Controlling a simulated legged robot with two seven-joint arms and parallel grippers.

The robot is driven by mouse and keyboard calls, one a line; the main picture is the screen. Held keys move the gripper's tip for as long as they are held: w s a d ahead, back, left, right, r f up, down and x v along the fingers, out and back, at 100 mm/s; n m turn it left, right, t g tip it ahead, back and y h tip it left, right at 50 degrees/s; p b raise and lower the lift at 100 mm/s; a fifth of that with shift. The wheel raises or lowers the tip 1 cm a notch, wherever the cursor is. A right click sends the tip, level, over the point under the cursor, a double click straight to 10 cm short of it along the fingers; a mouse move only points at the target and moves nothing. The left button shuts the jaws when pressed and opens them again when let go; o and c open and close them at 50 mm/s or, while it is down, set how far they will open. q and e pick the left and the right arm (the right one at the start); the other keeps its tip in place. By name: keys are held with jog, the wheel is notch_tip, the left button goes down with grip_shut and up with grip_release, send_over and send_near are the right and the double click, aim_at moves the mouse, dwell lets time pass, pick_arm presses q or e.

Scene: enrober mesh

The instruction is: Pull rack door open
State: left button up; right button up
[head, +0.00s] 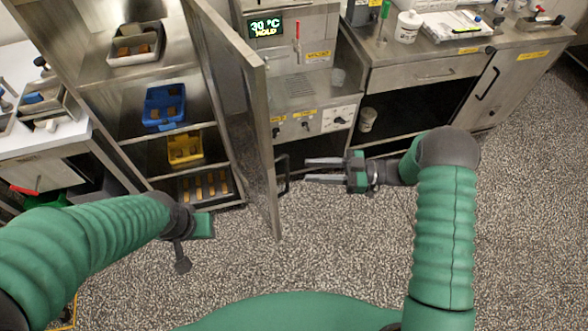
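The rack door (235,105) is a tall grey metal panel standing swung out from the rack (110,95), so the shelves show. Its dark handle (284,175) is on the door's right face, near the lower free edge. My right gripper (308,171) is just right of the handle, its two fingers pointing left with a gap between them. It is open and appears empty; whether its tips touch the handle I cannot tell. My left gripper (187,255) is low at left, in front of the rack; its fingers are seen too poorly to judge.
The rack shelves hold a metal tray (136,45), a blue bin (164,106), a yellow bin (185,149) and a low tray of bars. A machine with a display (266,28) stands behind the door. A steel counter (425,70) is at right. The speckled floor (330,245) in front is clear.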

jog(key=s+d, duration=0.1)
jog(key=d, duration=0.8)
jog(key=shift+d+b, duration=0.3)
jog(key=shift+b, duration=0.05)
jog(key=shift+w, duration=0.1)
